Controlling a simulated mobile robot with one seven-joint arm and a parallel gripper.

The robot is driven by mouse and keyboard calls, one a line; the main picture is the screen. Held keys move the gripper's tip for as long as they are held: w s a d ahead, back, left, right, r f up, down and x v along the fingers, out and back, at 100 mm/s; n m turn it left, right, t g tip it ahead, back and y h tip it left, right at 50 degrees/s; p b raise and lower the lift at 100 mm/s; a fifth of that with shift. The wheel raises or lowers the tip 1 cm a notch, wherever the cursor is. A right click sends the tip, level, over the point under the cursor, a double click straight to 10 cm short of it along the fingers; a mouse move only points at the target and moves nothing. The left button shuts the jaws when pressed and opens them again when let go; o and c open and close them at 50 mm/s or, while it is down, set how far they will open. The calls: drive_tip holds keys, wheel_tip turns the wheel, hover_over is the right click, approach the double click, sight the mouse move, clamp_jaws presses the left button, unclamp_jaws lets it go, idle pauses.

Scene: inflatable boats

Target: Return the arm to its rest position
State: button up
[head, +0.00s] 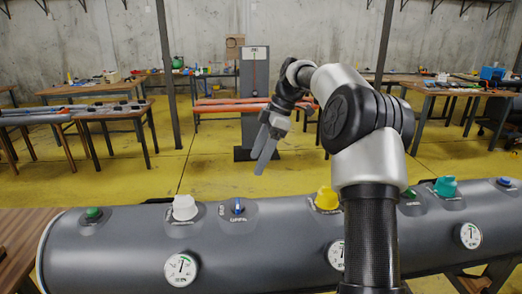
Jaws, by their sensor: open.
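My arm rises from the bottom right of the head view and bends at a dark elbow joint toward the left. My gripper (264,150) hangs at its end, pointing down and slightly left. It is open and holds nothing. It is above the far side of a grey inflatable tube (255,235) and apart from it. My forearm hides part of the tube and the edge of one gauge.
The tube carries a green valve (93,213), a white cap (184,207), a blue valve (238,206), a yellow cap (327,199) and a teal cap (445,186). Gauges (181,269) sit on its front. Worktables (108,115) and a grey pillar (254,90) stand behind, with open yellow floor between.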

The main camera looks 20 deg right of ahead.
drive_tip(key=shift+v, duration=0.8)
